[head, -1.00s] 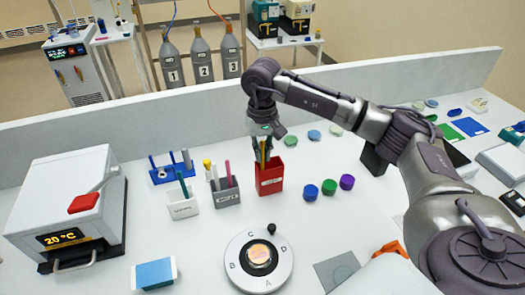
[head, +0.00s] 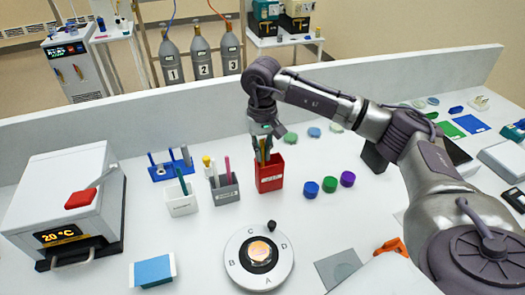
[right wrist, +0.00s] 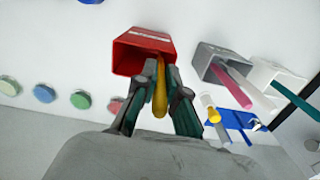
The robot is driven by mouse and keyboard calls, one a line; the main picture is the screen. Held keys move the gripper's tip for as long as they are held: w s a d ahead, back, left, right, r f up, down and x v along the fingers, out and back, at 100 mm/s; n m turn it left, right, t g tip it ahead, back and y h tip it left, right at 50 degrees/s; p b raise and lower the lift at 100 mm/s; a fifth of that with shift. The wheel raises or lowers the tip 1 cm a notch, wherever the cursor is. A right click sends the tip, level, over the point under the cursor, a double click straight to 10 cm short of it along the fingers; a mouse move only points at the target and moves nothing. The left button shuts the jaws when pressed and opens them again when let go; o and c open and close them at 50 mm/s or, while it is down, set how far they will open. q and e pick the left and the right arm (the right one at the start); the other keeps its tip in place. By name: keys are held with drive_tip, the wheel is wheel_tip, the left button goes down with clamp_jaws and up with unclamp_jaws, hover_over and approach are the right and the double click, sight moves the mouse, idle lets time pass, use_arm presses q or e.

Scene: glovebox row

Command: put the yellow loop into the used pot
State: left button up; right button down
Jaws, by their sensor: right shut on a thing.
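A yellow loop (right wrist: 160,98) shows between the fingers of my right gripper (right wrist: 157,108) in the right wrist view. The gripper is shut on it, and the loop's far end reaches the mouth of a red pot (right wrist: 145,40). In the head view my right gripper (head: 263,145) is right above that red pot (head: 270,178), which has a white label too small to read. A grey pot (head: 226,192) with a pink stick and a white pot (head: 182,205) with a teal stick stand to its left. I cannot read which pot is marked used. My left gripper is not in view.
A blue rack (head: 168,172) stands behind the white pot. Blue, green and purple caps (head: 329,185) lie right of the red pot. A round lettered dial (head: 236,273), a blue box (head: 153,271) and a white heater (head: 60,190) are nearer.

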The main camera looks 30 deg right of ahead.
idle(0.3)
drive_tip(key=c, duration=1.2)
unclamp_jaws()
drive_tip(key=shift+r, duration=0.15)
drive_tip(key=shift+r+p, duration=2.4)
drive_tip(key=shift+r, duration=2)
